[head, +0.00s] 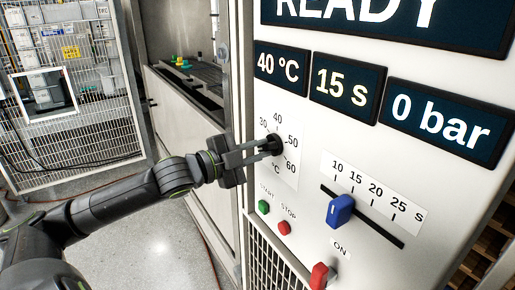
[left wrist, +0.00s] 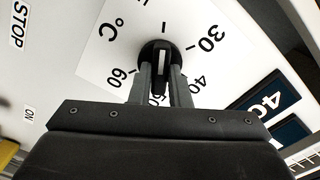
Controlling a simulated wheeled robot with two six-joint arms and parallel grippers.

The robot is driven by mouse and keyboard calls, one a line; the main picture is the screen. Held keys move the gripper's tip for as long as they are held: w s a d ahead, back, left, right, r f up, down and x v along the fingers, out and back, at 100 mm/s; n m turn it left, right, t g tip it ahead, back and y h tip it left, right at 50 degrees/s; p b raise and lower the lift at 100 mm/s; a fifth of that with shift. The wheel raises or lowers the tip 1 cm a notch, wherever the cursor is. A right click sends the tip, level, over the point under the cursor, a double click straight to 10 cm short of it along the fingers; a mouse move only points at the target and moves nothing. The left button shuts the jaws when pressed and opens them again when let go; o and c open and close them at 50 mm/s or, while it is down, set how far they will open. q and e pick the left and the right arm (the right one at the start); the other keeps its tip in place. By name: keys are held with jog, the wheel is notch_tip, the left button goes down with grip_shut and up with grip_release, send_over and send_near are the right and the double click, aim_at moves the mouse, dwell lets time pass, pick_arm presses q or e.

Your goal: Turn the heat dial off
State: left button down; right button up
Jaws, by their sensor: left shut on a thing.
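The heat dial (head: 277,143) is a black knob on the white panel, with a scale marked 30, 40, 50 and 60 °C around it. In the left wrist view the dial (left wrist: 160,55) shows a white pointer line on its grip. My left gripper (head: 268,146) reaches in from the left, its two fingers shut on the dial's grip. The fingers also show in the left wrist view (left wrist: 161,75), one on each side of the grip. The temperature display (head: 279,68) reads 40 °C. My right gripper is not in view.
Below the dial are a green start button (head: 263,207) and a red stop button (head: 284,228). A blue slider (head: 340,210) and a red switch (head: 319,275) sit to the right. Other displays read 15 s, 0 bar and READY. A mesh fence (head: 100,130) stands at left.

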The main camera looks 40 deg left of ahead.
pick_arm(q)
jog(key=c, duration=1.4)
grip_release()
jog(key=shift+o, duration=0.2)
